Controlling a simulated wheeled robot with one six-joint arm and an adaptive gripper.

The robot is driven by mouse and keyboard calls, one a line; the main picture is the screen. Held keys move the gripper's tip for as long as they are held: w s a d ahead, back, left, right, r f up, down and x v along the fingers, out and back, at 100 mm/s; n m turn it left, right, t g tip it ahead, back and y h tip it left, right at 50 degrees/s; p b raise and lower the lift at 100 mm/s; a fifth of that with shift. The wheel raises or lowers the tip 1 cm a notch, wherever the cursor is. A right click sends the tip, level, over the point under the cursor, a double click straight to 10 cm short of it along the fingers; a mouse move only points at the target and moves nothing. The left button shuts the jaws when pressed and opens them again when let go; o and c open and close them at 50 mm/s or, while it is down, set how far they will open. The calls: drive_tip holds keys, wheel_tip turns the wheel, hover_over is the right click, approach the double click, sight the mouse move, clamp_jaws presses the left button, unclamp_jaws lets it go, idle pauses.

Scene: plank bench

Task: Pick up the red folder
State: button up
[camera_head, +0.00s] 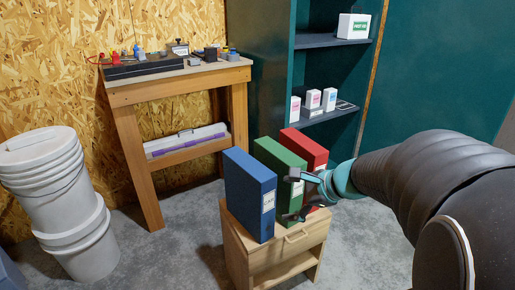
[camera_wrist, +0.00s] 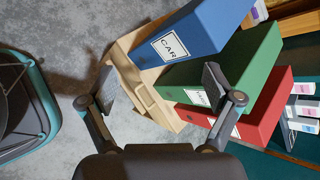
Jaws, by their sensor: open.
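The red folder (camera_head: 309,150) stands upright on a small wooden cabinet (camera_head: 283,250), at the right end of a row of three. In the wrist view the red folder (camera_wrist: 262,108) is at the lower right, partly behind my gripper's right finger. A green folder (camera_head: 281,166) stands in the middle and a blue folder (camera_head: 249,190) at the left. My gripper (camera_head: 293,197) is open and empty, in front of the green and red folders. In the wrist view my gripper (camera_wrist: 160,88) has its fingers wide apart, with the green folder (camera_wrist: 232,72) behind the right finger.
A wooden workbench (camera_head: 180,85) with tools stands against the board wall. White buckets (camera_head: 60,195) stand at the left. A teal shelf unit (camera_head: 262,70) behind holds small boxes and a first-aid box (camera_head: 353,26). Concrete floor (camera_head: 355,240) is clear right of the cabinet.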

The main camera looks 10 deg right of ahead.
drive_tip(key=w+d+f+m+t+h, duration=0.1)
drive_tip(key=w+d+f+m+t, duration=0.2)
drive_tip(key=d+m, duration=0.5)
drive_tip(key=w+d+f+m+t+h, duration=0.15)
drive_tip(key=w+d+m, duration=0.35)
drive_tip(key=d, duration=0.5)
drive_tip(key=r+x, duration=0.1)
drive_tip(key=x, duration=1.2)
drive_tip(key=shift+w+t+b, duration=0.3)
drive_tip(key=shift+w+t, duration=0.1)
drive_tip(key=shift+t, duration=0.05)
drive_tip(key=shift+d, duration=0.15)
drive_tip(key=c, duration=1.6)
drive_tip(key=shift+r, duration=0.1)
drive_tip(key=shift+c, duration=0.3)
